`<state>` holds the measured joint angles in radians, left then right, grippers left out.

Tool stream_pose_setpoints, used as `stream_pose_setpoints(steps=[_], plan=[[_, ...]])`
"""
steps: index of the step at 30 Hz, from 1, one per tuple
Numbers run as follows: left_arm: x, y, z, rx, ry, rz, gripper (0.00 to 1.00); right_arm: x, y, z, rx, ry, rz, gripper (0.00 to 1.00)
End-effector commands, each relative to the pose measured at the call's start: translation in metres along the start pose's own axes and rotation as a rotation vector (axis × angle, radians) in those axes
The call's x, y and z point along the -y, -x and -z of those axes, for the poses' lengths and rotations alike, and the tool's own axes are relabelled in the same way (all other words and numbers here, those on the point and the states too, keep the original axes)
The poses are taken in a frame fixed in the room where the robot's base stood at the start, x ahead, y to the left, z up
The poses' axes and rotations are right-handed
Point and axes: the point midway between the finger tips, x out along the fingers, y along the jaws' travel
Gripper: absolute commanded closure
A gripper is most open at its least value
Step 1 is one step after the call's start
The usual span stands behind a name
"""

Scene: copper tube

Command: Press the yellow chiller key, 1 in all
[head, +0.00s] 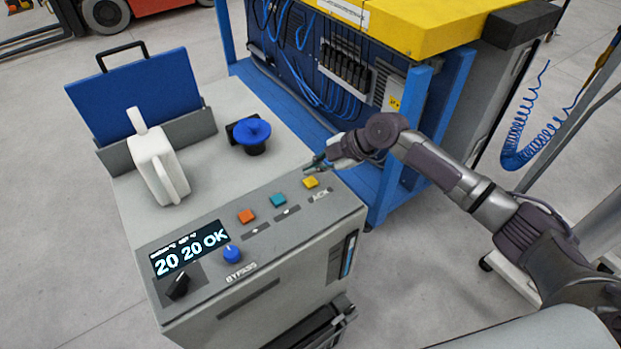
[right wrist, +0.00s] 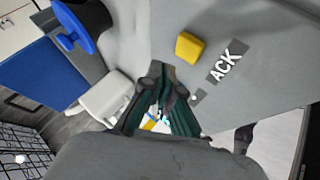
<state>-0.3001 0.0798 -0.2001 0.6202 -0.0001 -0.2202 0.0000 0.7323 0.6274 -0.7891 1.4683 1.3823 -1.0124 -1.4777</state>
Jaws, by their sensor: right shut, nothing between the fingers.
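The yellow key (head: 311,183) sits at the right end of a row of keys on the grey chiller panel, beside a label reading ACK. It also shows in the right wrist view (right wrist: 189,47), just beyond my fingertips. My right gripper (head: 309,168) is shut and empty, close to the yellow key on its far side in the head view. In the right wrist view the closed fingertips (right wrist: 164,82) appear apart from the key, though the exact gap is hard to judge. The key's top is uncovered. My left gripper is not in view.
A teal key (head: 278,200) and an orange key (head: 246,216) are left of the yellow one. A blue knob (head: 232,254), black switch (head: 178,286) and display (head: 190,249) reading 20 20 OK share the panel. A blue handwheel (head: 251,132) and white jug (head: 157,167) stand behind.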

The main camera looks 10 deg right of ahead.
Motion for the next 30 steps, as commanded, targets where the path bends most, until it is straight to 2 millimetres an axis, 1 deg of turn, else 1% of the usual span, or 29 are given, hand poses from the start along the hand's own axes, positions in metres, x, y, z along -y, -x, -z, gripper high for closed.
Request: stream_pose_setpoints(steps=[1, 9, 30], plan=[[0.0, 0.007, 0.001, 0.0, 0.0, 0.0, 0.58, -0.005, 0.007, 0.005, 0.0, 0.001, -0.001, 1.0], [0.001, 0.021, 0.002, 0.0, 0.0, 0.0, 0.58, -0.017, 0.024, 0.017, 0.0, 0.001, 0.0, 1.0], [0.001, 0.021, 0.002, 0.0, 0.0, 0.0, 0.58, -0.018, 0.024, 0.018, 0.0, 0.0, 0.0, 1.0]])
